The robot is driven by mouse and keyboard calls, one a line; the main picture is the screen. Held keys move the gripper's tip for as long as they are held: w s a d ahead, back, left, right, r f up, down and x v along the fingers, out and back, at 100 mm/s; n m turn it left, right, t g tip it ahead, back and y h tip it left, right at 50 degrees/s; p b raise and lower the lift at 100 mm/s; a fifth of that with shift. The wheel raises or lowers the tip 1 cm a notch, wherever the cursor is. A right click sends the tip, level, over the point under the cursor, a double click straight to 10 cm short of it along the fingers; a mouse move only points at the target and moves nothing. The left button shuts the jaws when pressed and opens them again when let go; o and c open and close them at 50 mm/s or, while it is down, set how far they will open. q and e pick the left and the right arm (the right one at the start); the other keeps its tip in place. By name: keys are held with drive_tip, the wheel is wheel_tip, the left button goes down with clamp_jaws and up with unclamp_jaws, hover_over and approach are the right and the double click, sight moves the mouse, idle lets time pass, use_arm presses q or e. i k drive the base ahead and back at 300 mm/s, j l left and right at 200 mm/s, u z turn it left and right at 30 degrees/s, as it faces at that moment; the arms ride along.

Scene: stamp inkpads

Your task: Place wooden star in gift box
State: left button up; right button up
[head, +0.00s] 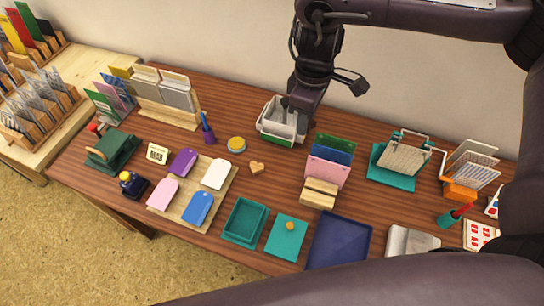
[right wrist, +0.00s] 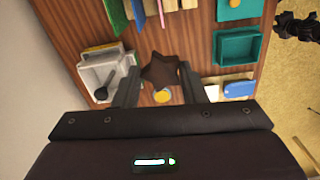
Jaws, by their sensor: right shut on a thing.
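My right gripper (head: 291,110) hangs over the back middle of the table, in front of a white bin in the head view. In the right wrist view its two fingers (right wrist: 160,88) are closed on the edges of a dark brown wooden star (right wrist: 161,70). The star cannot be made out in the head view. An open teal box (head: 245,222), seemingly the gift box, stands empty at the table's front middle; it also shows in the right wrist view (right wrist: 239,47). A teal lid with an orange knob (head: 287,237) lies beside it.
A wooden heart (head: 257,168) and a round yellow tin (head: 236,145) lie on bare table between gripper and box. A board with coloured tags (head: 184,217) is left of the box, upright cards (head: 328,163) and a blue tray (head: 340,240) to the right.

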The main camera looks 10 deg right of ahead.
sight(246, 223)
drive_tip(key=u, duration=0.7)
drive_tip(key=k+l+u, duration=0.5)
drive_tip(key=k, duration=0.05)
